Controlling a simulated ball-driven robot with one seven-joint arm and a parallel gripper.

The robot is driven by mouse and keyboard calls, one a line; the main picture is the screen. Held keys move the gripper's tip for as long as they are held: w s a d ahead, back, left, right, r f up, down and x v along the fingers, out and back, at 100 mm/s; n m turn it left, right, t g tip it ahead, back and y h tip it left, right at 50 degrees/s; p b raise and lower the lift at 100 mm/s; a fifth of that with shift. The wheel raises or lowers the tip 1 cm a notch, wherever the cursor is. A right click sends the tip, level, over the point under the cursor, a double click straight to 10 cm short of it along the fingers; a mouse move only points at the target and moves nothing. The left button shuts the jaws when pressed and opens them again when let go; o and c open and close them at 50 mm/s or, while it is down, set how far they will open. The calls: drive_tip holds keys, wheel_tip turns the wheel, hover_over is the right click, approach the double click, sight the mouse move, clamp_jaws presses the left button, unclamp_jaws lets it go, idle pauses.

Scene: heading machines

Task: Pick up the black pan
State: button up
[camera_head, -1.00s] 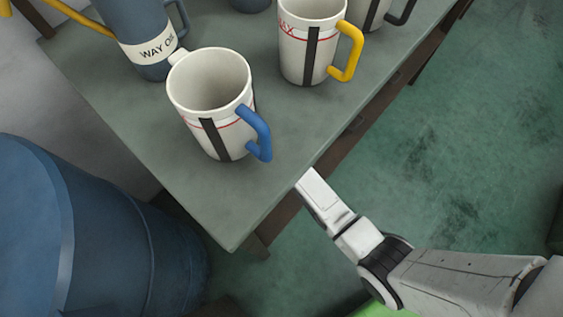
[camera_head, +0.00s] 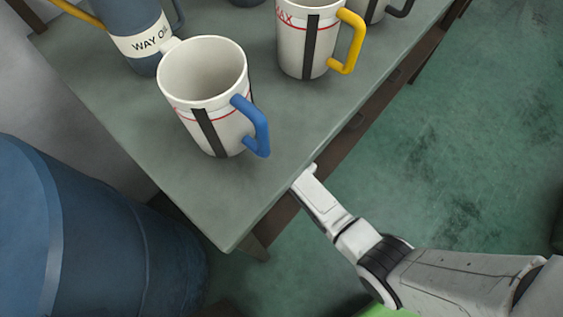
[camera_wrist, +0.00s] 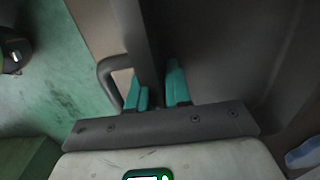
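A large dark grey-black thing, which looks like the black pan (camera_wrist: 220,45), fills the middle and right of the wrist view. A darker upright band runs down its left part, and a looped dark handle (camera_wrist: 103,78) stands out to the left. My gripper (camera_wrist: 158,92) has two teal fingers, apart, with the lower end of the dark band showing between them. I cannot tell whether they touch it. In the head view my white hand (camera_head: 318,195) reaches the table's front edge, which cuts off its end; the fingers and the pan are hidden there.
A grey-green table (camera_head: 120,95) holds a white mug with a blue handle (camera_head: 215,130), one with a yellow handle (camera_head: 300,55) and a blue can (camera_head: 137,65). A blue barrel (camera_head: 100,245) stands at left. Green floor (camera_head: 460,150) is open at right.

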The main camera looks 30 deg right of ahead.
clamp_jaws()
wheel_tip(320, 180, up, 10)
drive_tip(key=p, duration=0.3)
idle(0.4)
